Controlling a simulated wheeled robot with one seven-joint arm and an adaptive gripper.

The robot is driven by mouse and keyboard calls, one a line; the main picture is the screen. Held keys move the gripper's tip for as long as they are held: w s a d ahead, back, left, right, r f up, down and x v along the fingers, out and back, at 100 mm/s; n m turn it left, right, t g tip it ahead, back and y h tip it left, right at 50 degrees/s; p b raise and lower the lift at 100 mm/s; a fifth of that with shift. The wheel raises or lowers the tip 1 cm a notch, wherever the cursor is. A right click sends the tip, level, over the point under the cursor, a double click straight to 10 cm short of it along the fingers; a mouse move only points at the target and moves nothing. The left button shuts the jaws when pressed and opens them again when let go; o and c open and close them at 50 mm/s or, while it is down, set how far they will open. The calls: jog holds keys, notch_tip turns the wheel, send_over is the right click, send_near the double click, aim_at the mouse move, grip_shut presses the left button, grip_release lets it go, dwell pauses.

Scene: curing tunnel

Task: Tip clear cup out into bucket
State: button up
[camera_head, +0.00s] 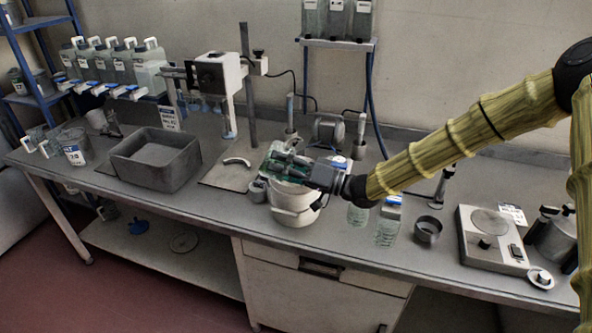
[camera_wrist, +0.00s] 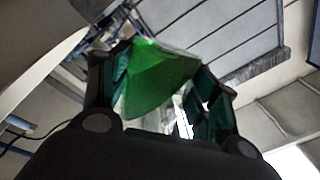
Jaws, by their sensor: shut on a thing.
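My gripper (camera_head: 290,168) is over the white bucket (camera_head: 293,208) on the bench in the head view. In the wrist view my gripper (camera_wrist: 160,95) is shut on the clear cup (camera_wrist: 180,48), which holds a green liquid or content. The green surface slants strongly across the cup there, so the cup looks tilted. In the head view the cup is mostly hidden by the fingers, and I cannot make out its rim. The bucket stands upright with its handle at the front. Its inside is largely hidden by my gripper.
A grey basin (camera_head: 155,160) stands to the left. Glass jars, one marked by a blue-and-white label (camera_head: 388,228), stand close right of the bucket. A small dark ring-shaped dish (camera_head: 428,230) and a hot plate (camera_head: 490,240) are further right. A stand-mounted device (camera_head: 218,75) rises behind left.

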jog(key=shift+r+m+t+p, duration=0.3)
jog(key=shift+r+m+p, duration=0.3)
jog(key=shift+m, duration=0.5)
jog(key=shift+f+m, duration=0.25)
jog(key=shift+m, duration=0.15)
jog(key=shift+f+m+t+y, duration=0.1)
jog(key=shift+m+t+y, duration=0.2)
jog(key=shift+m+t, duration=0.15)
jog(key=shift+w+d+r+m+p, duration=0.3)
jog(key=shift+w+m+p, duration=0.2)
jog(key=shift+m+p, duration=0.2)
jog(key=shift+w+d+r+m+t, duration=0.1)
jog(key=shift+w+d+m+t, duration=0.15)
jog(key=shift+w+m+t, duration=0.15)
jog(key=shift+f+m+t, duration=0.35)
jog(key=shift+f+m, duration=0.05)
jog(key=shift+m, duration=0.75)
jog(key=shift+w+d+r+m+t, duration=0.15)
jog(key=shift+r+m+t, duration=0.15)
jog(key=shift+m, duration=0.45)
jog(key=shift+w+d+r+m+t, duration=0.1)
jog(key=shift+w+r+m+t, duration=0.15)
jog(key=shift+m, duration=0.55)
jog(key=shift+w+d+r+m+t, duration=0.15)
jog(key=shift+m+t, duration=0.2)
jog(key=shift+m, duration=0.4)
jog(key=shift+w+f+m+t+b, duration=0.1)
jog(key=shift+f+m+t+b, duration=0.15)
jog(key=shift+m+t, duration=0.2)
